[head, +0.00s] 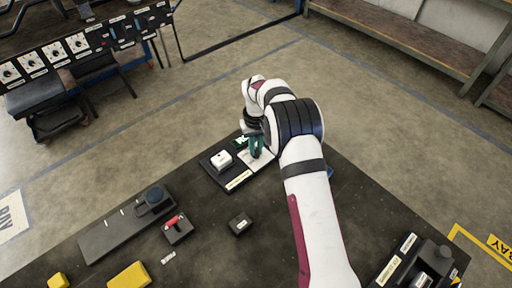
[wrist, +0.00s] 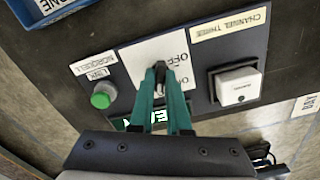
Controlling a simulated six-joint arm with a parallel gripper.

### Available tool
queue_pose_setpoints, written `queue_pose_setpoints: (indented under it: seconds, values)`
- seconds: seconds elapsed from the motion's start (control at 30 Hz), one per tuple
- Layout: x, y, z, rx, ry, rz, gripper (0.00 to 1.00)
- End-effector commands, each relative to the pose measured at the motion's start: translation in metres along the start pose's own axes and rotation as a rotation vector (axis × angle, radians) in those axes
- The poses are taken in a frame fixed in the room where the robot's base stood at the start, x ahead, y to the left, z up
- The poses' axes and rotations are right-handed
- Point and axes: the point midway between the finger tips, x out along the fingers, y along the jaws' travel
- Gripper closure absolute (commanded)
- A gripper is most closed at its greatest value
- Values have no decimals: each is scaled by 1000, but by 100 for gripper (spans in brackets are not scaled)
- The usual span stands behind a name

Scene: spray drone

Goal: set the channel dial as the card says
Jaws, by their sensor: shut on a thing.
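My gripper (wrist: 160,72) has green fingers, seen from above in the wrist view. They are closed together on a small dark knob (wrist: 161,66) at a white plate (wrist: 135,54). The plate bears the letters "OFF" and other letters partly hidden by the fingers. I cannot tell the knob's exact setting. The plate is on a dark panel (wrist: 197,70) with a cream label (wrist: 230,22) reading "CHANNEL THREE". In the head view my gripper (head: 256,154) is over the white plate (head: 264,164), at the far end of the dark table. A dial with channel marks is not clearly visible.
A square white cap (wrist: 238,86) and a green button (wrist: 102,97) flank the plate. A small green display (wrist: 128,124) is partly behind the fingers. In the head view a red-handled switch (head: 175,224), a small black box (head: 240,224) and yellow blocks (head: 129,276) are on the table.

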Motion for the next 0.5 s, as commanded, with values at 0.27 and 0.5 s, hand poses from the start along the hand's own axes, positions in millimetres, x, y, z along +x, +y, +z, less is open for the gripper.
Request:
queue_pose_setpoints:
  seconds: [0.27, 0.5]
  values:
    - [-1, 0, 0, 209, 1, 0, 100]
    - [-1, 0, 0, 333, 2, 0, 100]
